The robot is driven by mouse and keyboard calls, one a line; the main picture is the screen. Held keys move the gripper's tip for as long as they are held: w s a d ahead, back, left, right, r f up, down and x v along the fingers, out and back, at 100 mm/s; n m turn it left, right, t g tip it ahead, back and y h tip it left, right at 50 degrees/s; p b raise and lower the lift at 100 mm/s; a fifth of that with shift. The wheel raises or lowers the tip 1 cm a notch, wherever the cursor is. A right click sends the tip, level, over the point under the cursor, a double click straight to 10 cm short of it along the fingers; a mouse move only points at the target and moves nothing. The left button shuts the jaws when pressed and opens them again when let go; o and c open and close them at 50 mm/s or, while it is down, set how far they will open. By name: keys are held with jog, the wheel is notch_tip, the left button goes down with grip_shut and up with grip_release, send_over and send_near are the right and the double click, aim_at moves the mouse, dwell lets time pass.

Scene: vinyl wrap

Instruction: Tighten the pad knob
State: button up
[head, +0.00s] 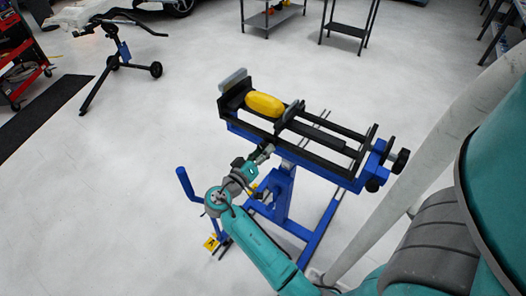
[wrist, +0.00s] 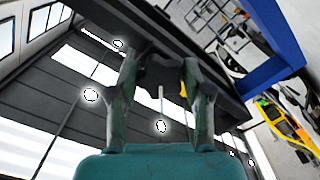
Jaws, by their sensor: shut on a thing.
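A blue and black stand (head: 300,135) with a long black clamp frame stands on the floor in the middle of the head view. My gripper (head: 266,151) reaches its near side, below the frame. In the wrist view my gripper (wrist: 160,62) has its two fingers on either side of a dark knob (wrist: 160,76), under a dark beam, and is shut on it. A thin light rod shows between the fingers below the knob. In the head view the gripped knob is hidden. Other black knobs (head: 400,161) sit at the frame's right end.
A yellow rounded piece (head: 265,103) lies in the frame's left part. A blue handle (head: 188,184) rises left of my arm. A blue beam (wrist: 270,74) is close on the right in the wrist view. Open floor (head: 110,200) lies to the left.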

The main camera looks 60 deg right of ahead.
jog(key=shift+w+f+m, duration=0.1)
jog(key=shift+w+m, duration=0.05)
jog(key=shift+m, duration=3.75)
jog(key=o, duration=1.1)
jog(key=shift+o, duration=0.2)
jog(key=shift+a, duration=0.1)
jog(key=a, duration=1.1)
jog(key=shift+w+a, duration=0.35)
jog(key=shift+a, duration=0.05)
jog(key=shift+f, duration=0.1)
